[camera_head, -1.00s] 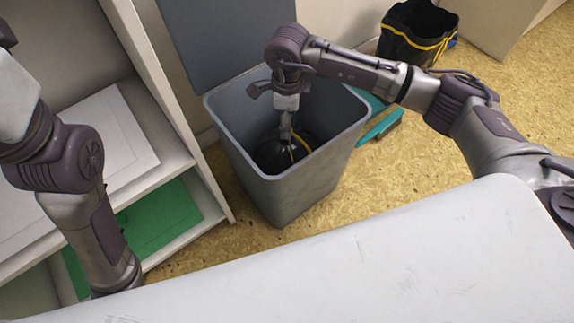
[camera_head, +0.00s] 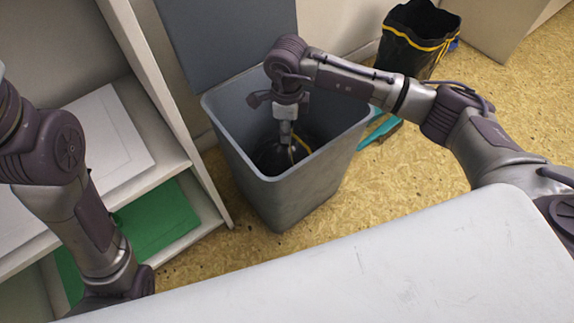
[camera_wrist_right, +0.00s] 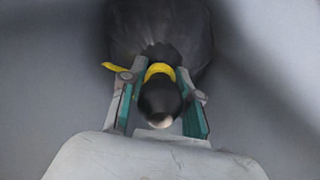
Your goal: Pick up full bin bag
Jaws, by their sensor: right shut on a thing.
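A black bin bag with a yellow tie (camera_head: 275,158) is down inside the grey bin (camera_head: 285,200). My right gripper (camera_head: 291,150) reaches down into the bin from above and is shut on the bag's gathered neck. In the right wrist view the gripper's teal-padded fingers (camera_wrist_right: 160,108) are on both sides of the neck, by the yellow tie (camera_wrist_right: 158,72). The bag's dark body (camera_wrist_right: 160,30) spreads out beyond it, between the bin's grey walls. My left arm is at the left of the head view; its gripper is not seen.
The bin's lid (camera_head: 228,40) stands open behind it. Another black bag with a yellow band (camera_head: 412,40) stands open at the back right, near a teal item (camera_head: 380,130). Shelves (camera_head: 180,170) are close on the left. A white surface (camera_head: 350,270) fills the front.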

